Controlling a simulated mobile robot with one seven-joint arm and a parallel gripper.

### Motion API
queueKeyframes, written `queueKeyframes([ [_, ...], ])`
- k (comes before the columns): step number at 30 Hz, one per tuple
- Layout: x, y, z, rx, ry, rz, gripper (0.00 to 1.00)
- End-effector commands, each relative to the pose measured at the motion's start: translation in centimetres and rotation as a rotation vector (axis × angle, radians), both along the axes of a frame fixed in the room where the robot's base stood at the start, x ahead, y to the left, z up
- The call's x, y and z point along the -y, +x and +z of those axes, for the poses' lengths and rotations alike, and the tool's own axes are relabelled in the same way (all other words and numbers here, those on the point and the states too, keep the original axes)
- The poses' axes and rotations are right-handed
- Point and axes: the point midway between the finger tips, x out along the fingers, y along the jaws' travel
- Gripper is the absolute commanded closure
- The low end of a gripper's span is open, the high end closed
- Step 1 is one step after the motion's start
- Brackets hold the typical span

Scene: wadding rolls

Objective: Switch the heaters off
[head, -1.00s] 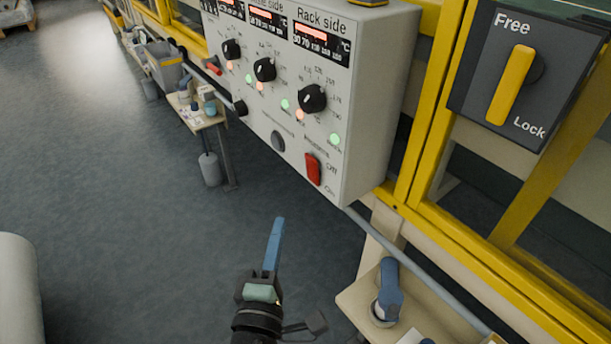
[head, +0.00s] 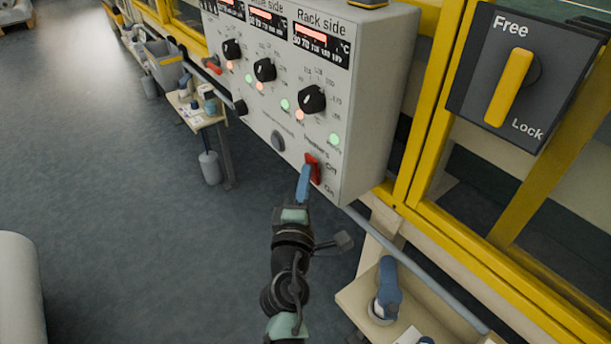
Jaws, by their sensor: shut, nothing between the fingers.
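The heaters' control box (head: 372,110) is a pale grey panel with black knobs, small displays and green and orange lights. Its red rocker switch (head: 314,165) sits at the lower right, marked Off above and On below. My gripper (head: 303,183) is shut and empty, its blue fingers pointing up at the switch. The fingertips overlap the switch's lower left part in the picture and hide it. I cannot tell for sure whether they touch it. The green and orange lights are lit.
A yellow Free/Lock lever (head: 510,87) on a dark plate is at the upper right, on the yellow frame. A small shelf (head: 352,299) with a blue-topped item is below right. A side table (head: 207,119) stands left of the box. Open floor (head: 110,180) lies left.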

Motion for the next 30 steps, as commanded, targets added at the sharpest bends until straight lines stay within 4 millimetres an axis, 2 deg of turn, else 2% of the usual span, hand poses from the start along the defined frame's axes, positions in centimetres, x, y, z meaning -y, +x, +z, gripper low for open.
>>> queueKeyframes([
  [9,0.1,0.0,0.0,0.0,0.0,0.0,1.0],
  [18,0.6,0.5,1.1,-0.045,0.06,-0.001,1.0],
  [20,0.6,0.4,0.3,-0.042,0.057,0.0,1.0],
  [30,0.3,0.4,0.5,-0.041,0.057,0.0,1.0],
])
